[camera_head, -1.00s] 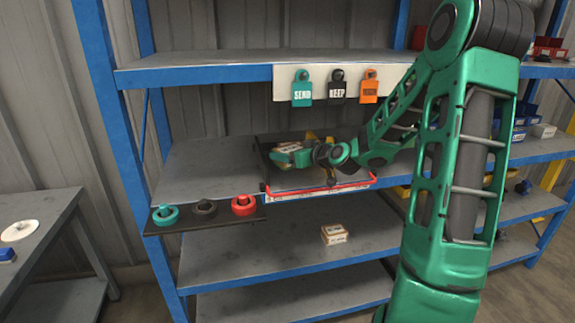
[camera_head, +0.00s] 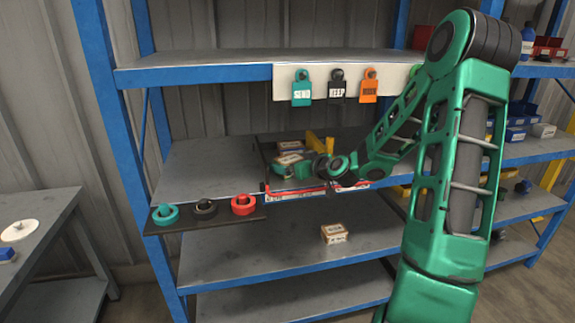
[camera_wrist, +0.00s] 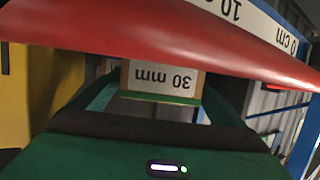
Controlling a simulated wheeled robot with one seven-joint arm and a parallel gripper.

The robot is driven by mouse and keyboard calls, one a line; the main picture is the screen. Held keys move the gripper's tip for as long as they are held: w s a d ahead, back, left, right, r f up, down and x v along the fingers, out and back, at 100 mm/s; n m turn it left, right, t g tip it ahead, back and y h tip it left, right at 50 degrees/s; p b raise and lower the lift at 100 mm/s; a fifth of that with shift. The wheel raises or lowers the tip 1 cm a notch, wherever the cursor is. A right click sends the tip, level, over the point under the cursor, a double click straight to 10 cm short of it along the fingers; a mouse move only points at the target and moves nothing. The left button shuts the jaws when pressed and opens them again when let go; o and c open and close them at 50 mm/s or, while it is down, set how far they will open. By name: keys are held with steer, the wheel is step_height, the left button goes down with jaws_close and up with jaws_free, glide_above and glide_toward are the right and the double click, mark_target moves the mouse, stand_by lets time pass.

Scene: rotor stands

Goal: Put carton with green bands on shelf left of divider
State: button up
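The carton with green bands shows in the wrist view (camera_wrist: 162,79), upside down, with a "30 mm" label and a green edge strip. It sits between my green fingers, touching both sides as far as I can see. In the head view my gripper (camera_head: 287,171) is low over the middle shelf near its front, left of the yellow divider (camera_head: 320,143). A small carton (camera_head: 288,159) shows at my gripper, and another carton (camera_head: 290,146) is just behind it. My wrist hides part of this area.
A red front rail (camera_head: 300,189) with a printed scale below runs close to my wrist; it fills the upper wrist view (camera_wrist: 150,40). Another carton (camera_head: 335,233) sits on the lower shelf. SEND and KEEP tags hang above. Three rings stand at the left on a dark ledge (camera_head: 190,222).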

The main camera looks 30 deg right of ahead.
steer(key=shift+s+r, duration=0.1)
steer(key=v, duration=1.1)
steer(key=shift+s+r, duration=0.2)
steer(key=shift+s, duration=0.15)
steer(key=shift+s+d, duration=0.1)
